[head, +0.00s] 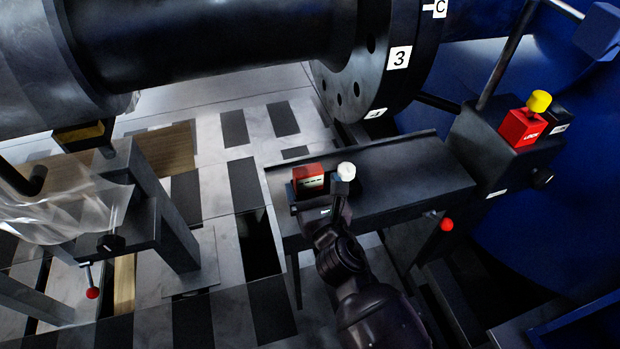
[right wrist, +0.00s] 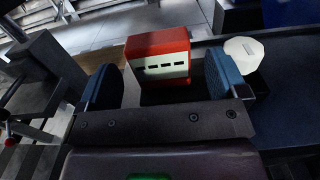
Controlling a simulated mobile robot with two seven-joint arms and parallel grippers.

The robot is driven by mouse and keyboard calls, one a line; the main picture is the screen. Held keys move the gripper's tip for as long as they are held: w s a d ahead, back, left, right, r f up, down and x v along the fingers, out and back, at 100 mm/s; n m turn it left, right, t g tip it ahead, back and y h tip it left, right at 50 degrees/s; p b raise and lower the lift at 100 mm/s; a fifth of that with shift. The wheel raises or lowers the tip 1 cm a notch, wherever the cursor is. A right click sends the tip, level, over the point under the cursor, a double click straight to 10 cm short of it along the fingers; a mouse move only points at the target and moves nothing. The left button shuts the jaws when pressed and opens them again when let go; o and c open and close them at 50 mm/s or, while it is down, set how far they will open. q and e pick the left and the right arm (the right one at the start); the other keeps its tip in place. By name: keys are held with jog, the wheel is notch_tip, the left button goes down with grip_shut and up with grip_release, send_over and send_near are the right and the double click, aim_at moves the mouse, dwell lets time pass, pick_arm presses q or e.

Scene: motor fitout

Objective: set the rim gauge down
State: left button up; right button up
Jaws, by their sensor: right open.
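The rim gauge, which I take to be the red block with a pale marked face (head: 308,177), is at the left end of a dark shelf (head: 410,185) below the large flange. It also shows in the right wrist view (right wrist: 158,58), upright, its lower part dark. My right gripper (head: 317,193) is at the gauge, with its two blue-grey fingers apart. In the right wrist view the fingers (right wrist: 162,78) stand left and right of the gauge, with a gap on each side. The gauge's underside is hidden. My left gripper is not in view.
A white knob (head: 346,171) stands close to my right finger. A black flange (head: 375,75) with numbered tags overhangs the shelf. A red LOCK box (head: 525,127) with a yellow knob is at right, and a red ball (head: 447,224) is below the shelf. The shelf's right half is clear.

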pick_arm(q)
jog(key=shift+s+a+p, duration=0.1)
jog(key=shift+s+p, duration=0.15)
jog(key=shift+p, duration=0.1)
pick_arm(e)
jog(key=v, duration=0.9)
jog(key=shift+s, duration=0.2)
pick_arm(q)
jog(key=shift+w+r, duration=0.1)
pick_arm(e)
jog(key=shift+r, duration=0.1)
